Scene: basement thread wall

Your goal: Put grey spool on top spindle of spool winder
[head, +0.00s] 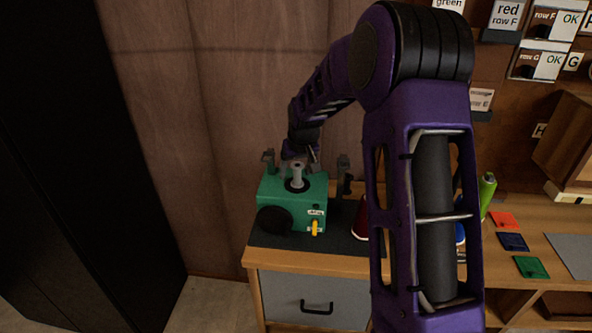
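The spool winder (273,190) is a green box with a dark round wheel and a yellow knob on its front, standing on a dark mat. A slim grey upright piece, which looks like the grey spool (297,174), stands over a dark disc on the winder's top. The spindle itself is hidden or cannot be told apart from it. My purple arm hides part of the scene to the right.
A red spool (361,220) stands right of the winder, partly behind my arm. Coloured cards (513,241) lie on the bench. A dark cabinet (80,160) stands at left.

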